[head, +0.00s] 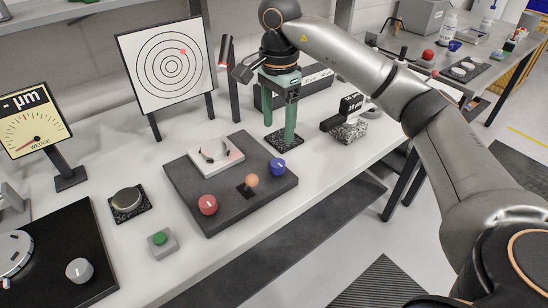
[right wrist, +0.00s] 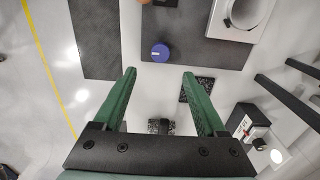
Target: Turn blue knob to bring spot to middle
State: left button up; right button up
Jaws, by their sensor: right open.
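The blue knob (head: 278,167) sits at the right corner of a dark grey plate (head: 228,214). In the right wrist view the blue knob (right wrist: 160,53) lies just beyond the gap between the fingertips. My right gripper (head: 279,131) is open and empty, its green fingers pointing down above the table behind the knob, apart from it. The white target board (head: 150,88) with black rings stands at the back. A small red spot (head: 183,52) lies up and right of the rings' middle. My left gripper is not in view.
The plate also bears a red knob (head: 207,205), an orange ball (head: 252,181) and a round mirror mount (head: 215,154). A green button (head: 160,239) is in front. A small labelled block (head: 349,128) stands right of my gripper. A gauge (head: 34,120) is at left.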

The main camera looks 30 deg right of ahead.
aim_at(278, 163)
notch_tip(278, 163, down, 11)
jog(key=shift+r, duration=0.15)
dwell(0.4)
grip_shut()
dwell(0.4)
